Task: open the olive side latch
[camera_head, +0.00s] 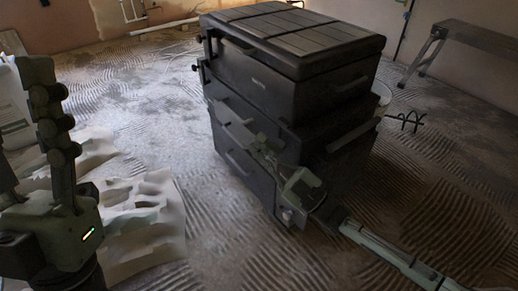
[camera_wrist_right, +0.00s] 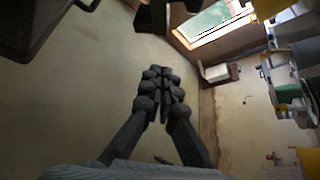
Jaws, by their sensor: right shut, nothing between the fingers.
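The dark stacked tool box (camera_head: 290,85) stands on the floor in the middle of the head view. I cannot clearly make out an olive side latch on it; small dark fittings show on its left edge. My right gripper (camera_head: 262,146) is in front of the box's lower drawers and hides part of them. In the right wrist view my right gripper (camera_wrist_right: 162,85) has its fingers together, with nothing between them. I cannot tell whether it touches the box. My left gripper (camera_head: 50,105) points upward at the left, away from the box; its opening is unclear.
A crumpled pale sheet (camera_head: 140,215) lies on the ridged floor at the left. A dark bench (camera_head: 465,38) stands at the far right. A thin dark wire piece (camera_head: 406,121) is right of the box. Open floor lies around the box.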

